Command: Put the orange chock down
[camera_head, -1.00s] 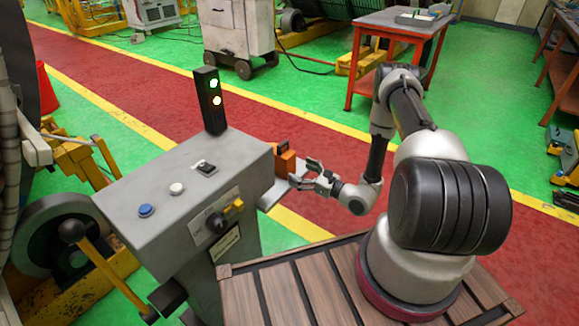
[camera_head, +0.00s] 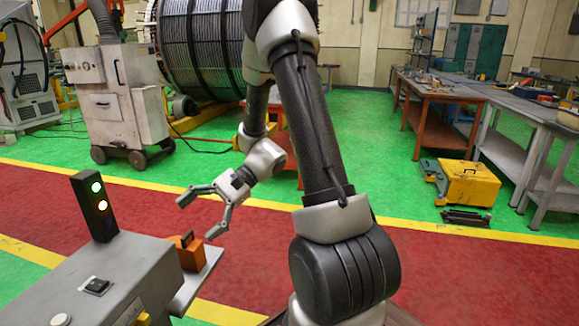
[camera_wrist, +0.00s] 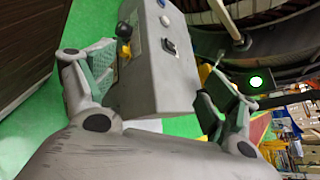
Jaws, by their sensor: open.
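The orange chock (camera_head: 190,252) stands on a grey shelf (camera_head: 204,280) at the side of the control console, in the head view. My gripper (camera_head: 196,217) is open and empty, above and apart from the chock. In the wrist view my two fingers (camera_wrist: 158,95) are spread wide with the console (camera_wrist: 155,70) showing between and beyond them. I cannot make out the chock in the wrist view.
The console's light tower (camera_head: 94,207) shows lit lamps and stands close to the left of the shelf. A grey cabinet on wheels (camera_head: 120,105) and workbenches (camera_head: 440,95) are farther back. The red floor lane beyond my gripper is clear.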

